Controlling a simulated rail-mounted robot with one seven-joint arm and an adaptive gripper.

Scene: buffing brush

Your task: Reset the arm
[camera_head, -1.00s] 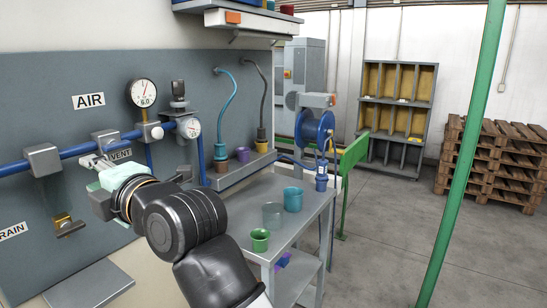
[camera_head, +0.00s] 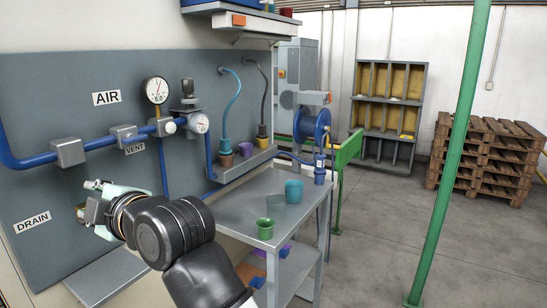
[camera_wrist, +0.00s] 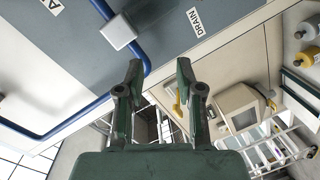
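My gripper (camera_head: 90,198) is at the left in the head view, in front of the grey panel (camera_head: 60,120) and below the blue pipe. The DRAIN label (camera_head: 32,222) is to its lower left. In the wrist view my gripper (camera_wrist: 158,72) has its two dark green fingers apart, with a clear gap and nothing between them. The panel with the blue pipe (camera_wrist: 143,50) lies beyond the fingers there. The fingertips are small and partly unclear in the head view.
Two gauges (camera_head: 157,90) and a grey block (camera_head: 68,151) sit along the pipe. A metal table (camera_head: 225,205) to the right holds a teal cup (camera_head: 293,195) and a green cup (camera_head: 265,229).

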